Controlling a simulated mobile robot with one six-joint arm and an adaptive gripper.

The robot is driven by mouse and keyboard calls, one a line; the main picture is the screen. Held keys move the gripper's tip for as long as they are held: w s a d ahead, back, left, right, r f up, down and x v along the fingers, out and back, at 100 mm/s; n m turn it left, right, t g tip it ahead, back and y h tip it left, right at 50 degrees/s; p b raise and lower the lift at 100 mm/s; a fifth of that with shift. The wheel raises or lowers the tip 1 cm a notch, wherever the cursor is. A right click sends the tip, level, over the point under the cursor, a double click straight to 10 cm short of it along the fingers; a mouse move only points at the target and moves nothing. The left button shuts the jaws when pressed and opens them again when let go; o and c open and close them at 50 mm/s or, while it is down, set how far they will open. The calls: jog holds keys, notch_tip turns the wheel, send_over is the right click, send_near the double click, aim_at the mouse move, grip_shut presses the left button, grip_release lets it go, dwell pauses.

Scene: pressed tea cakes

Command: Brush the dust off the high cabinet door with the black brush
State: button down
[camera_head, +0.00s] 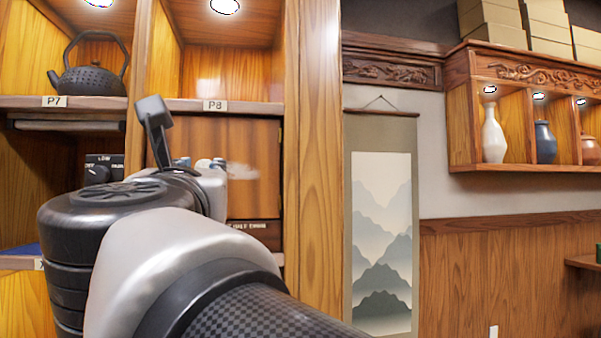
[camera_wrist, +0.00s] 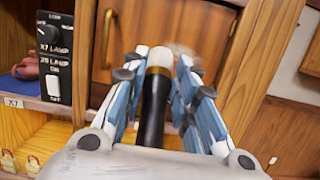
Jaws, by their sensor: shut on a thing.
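The high cabinet door (camera_head: 258,150) is brown wood, below the P8 shelf in the head view. A pale whitish dust smear (camera_head: 242,171) lies on it, just right of my gripper (camera_head: 207,166). In the wrist view the door (camera_wrist: 185,22) fills the upper middle and has a bar handle (camera_wrist: 107,40) at left. My gripper (camera_wrist: 162,64) is shut on the black brush (camera_wrist: 154,108). The brush's pale head (camera_wrist: 160,60) points at the door. Whether it touches the door is unclear. My arm hides the brush and the lower left of the door in the head view.
A dark teapot (camera_head: 90,72) stands on the P7 shelf at left. A switch panel (camera_wrist: 54,60) with a knob is left of the door. A wooden post (camera_head: 313,150) borders the door at right. A landscape scroll (camera_head: 382,230) and vase shelf (camera_head: 520,168) are further right.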

jog(key=w, duration=0.2)
jog(key=w+a, duration=0.1)
jog(key=w, duration=0.1)
jog(key=w+p, duration=0.1)
jog(key=shift+w+a+f, duration=0.1)
jog(key=shift+w+a, duration=0.3)
jog(key=shift+w, duration=0.55)
